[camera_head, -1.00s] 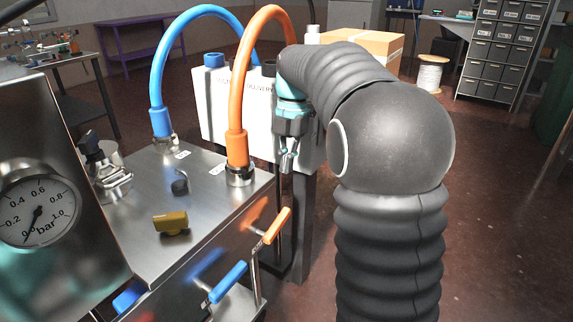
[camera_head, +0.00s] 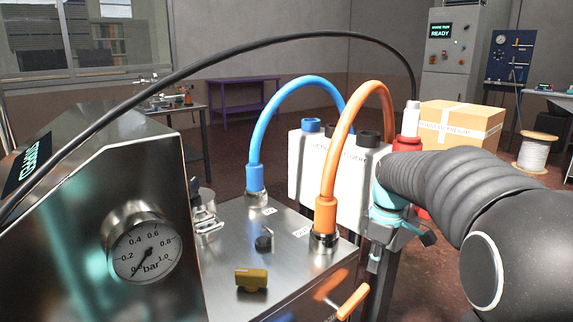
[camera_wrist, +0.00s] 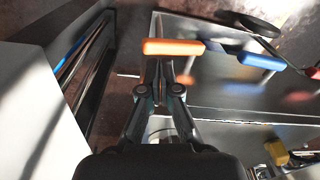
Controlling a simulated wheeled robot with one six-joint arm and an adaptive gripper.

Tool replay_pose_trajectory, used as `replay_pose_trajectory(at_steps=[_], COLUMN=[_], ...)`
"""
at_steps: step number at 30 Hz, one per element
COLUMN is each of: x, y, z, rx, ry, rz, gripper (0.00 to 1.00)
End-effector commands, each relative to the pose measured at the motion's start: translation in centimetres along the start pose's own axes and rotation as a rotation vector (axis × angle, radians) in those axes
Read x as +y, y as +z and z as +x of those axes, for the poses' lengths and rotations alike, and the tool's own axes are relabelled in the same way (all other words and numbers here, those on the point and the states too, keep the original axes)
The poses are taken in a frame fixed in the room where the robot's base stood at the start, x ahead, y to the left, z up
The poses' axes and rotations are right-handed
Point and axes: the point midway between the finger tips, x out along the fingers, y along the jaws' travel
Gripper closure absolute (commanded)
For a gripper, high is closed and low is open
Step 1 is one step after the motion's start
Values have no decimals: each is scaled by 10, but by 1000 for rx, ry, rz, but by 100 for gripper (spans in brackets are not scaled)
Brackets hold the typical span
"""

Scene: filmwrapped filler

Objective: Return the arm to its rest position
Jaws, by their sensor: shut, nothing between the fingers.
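My gripper (camera_wrist: 160,72) is shut and empty in the wrist view, pointing down past the side of the steel machine. An orange lever handle (camera_wrist: 172,47) shows just beyond its fingertips; whether they touch I cannot tell. In the head view my gripper (camera_head: 373,268) is small and partly hidden, hanging below the teal wrist at the right of the machine's steel top (camera_head: 290,262). My black ribbed arm runs from the right edge to the wrist. The orange lever (camera_head: 352,302) also shows low in the head view.
A blue hose (camera_head: 255,150) and an orange hose (camera_head: 328,180) arch from the steel top to a white container (camera_head: 310,170). A blue lever (camera_wrist: 262,61) lies beside the orange one. A carton (camera_head: 465,122) stands behind.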

Motion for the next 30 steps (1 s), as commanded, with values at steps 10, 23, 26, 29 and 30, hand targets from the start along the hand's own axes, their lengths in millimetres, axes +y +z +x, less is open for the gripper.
replay_pose_trajectory(at_steps=[10,23,26,29,30], x=[-80,-183,-202,-213,-215], y=[41,95,104,109,109], z=[2,12,13,8,4], rx=[95,287,317,355,371], ry=[125,224,240,257,264], rz=[660,958,940,925,920], gripper=[100,100,100,100,100])
